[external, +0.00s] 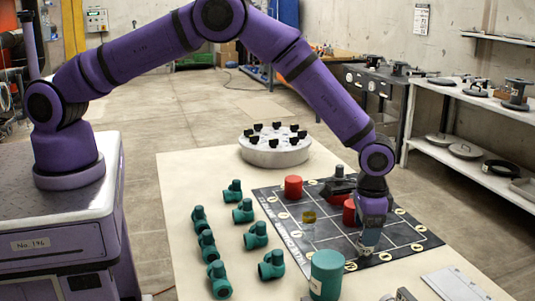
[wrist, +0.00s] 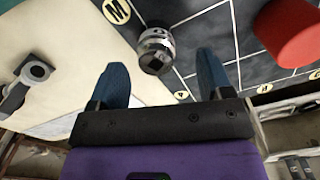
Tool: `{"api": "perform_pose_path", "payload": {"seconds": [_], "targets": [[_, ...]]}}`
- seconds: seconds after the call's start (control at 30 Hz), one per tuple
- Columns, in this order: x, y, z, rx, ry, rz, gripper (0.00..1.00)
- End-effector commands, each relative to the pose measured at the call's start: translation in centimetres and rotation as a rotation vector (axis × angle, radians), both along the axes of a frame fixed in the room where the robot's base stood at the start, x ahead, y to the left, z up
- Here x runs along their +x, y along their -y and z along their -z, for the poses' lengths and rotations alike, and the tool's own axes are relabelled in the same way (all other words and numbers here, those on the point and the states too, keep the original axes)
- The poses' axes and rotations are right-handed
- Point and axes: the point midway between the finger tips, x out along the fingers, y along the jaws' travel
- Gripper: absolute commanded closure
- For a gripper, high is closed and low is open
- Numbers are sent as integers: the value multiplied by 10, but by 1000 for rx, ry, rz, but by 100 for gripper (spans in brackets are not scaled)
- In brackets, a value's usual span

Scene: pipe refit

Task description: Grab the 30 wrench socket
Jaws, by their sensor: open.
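A short silver metal cylinder with a dark end (wrist: 156,50), which looks like a wrench socket, stands on the dark gridded mat (wrist: 205,40) in the wrist view. No number can be read on it. My gripper (wrist: 162,76) is open, with its blue fingers on either side of the view and the socket just beyond the gap between their tips. Nothing is held. In the external view my gripper (external: 368,238) points down low over the mat's front right part (external: 405,236). The socket there is mostly hidden by the fingers and hard to make out.
A red cylinder (wrist: 288,35) stands right of my gripper in the wrist view; a grey-black tool (wrist: 28,82) lies left. Externally, a teal cylinder (external: 326,274) stands nearby, teal pipe fittings (external: 256,236) lie left, and a round knobbed disc (external: 274,150) sits at the back.

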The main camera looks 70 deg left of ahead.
Motion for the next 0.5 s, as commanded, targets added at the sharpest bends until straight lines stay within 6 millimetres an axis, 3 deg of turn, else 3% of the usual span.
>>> {"api": "perform_pose_path", "payload": {"seconds": [0.33,0.5], "targets": [[1,5,43,1,-2,0,27],[1,5,49,0,0,0,27]]}}
